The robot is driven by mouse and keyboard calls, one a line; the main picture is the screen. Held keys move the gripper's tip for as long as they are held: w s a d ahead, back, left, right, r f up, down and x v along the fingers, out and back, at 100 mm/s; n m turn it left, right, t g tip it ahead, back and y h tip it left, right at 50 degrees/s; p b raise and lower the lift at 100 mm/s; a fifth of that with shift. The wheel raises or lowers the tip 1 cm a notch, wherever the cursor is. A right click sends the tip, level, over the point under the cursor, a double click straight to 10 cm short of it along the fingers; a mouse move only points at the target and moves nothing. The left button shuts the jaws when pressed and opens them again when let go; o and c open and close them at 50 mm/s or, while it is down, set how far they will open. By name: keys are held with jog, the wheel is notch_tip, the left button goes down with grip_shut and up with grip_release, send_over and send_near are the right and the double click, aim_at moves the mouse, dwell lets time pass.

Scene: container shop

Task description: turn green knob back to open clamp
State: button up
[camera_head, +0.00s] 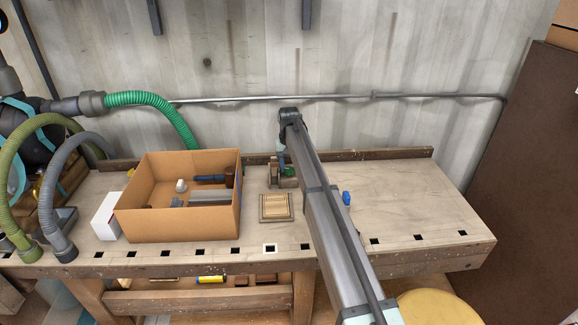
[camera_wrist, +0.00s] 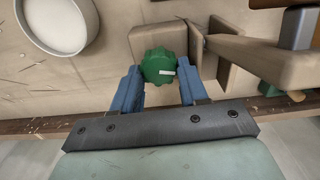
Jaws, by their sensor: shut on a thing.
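The clamp's wooden jaws and arm stretch to the right in that view. In the head view my gripper is mostly hidden behind my arm. The clamp (camera_head: 275,178) shows at the back of the workbench beside my arm, with a bit of the green knob (camera_head: 290,172) in view.
A cardboard box (camera_head: 180,222) with tools stands on the workbench (camera_head: 410,200), left of my arm. A small wooden frame (camera_head: 276,207) lies in front of the clamp. A blue knob (camera_head: 346,198) is right of my arm. The bench's right side is clear. A white round dish (camera_wrist: 57,22) is nearby.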

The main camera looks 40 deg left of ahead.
jog(key=shift+n, duration=0.4)
jog(key=o, duration=1)
jog(key=shift+o, duration=0.3)
jog(key=shift+s+a, duration=0.1)
